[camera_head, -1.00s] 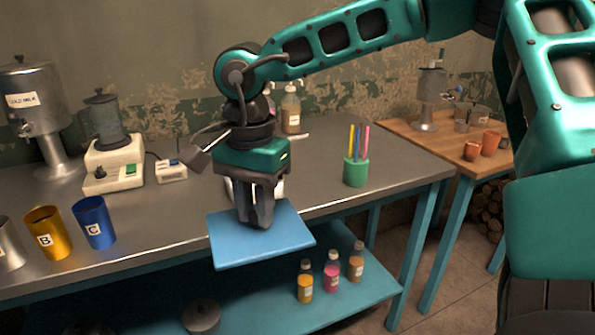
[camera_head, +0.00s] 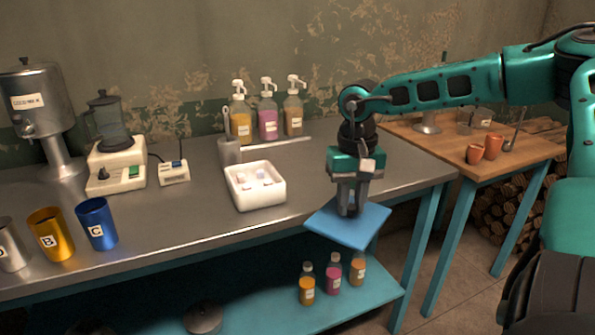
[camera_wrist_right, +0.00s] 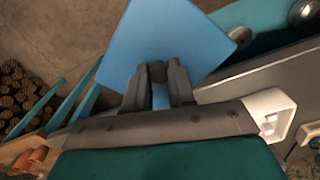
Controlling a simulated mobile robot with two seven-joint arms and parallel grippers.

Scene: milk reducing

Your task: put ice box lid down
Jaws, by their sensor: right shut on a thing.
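The ice box lid (camera_head: 330,226) is a flat light-blue square plate. My right gripper (camera_head: 347,212) is shut on a grip at its middle and holds it near the table's front edge, right of the ice box. The lid also shows in the right wrist view (camera_wrist_right: 165,35), with the fingers of my right gripper (camera_wrist_right: 158,72) closing on a small dark knob. The white ice box (camera_head: 240,200) stands open on the table, with pale pieces inside. My left gripper is not in view.
The grey table (camera_head: 190,217) has free room around the ice box. Pump bottles (camera_head: 268,124) stand behind, cups (camera_head: 97,232) at left. Small bottles (camera_head: 307,290) stand on the lower shelf. A wooden table (camera_head: 450,150) is at right.

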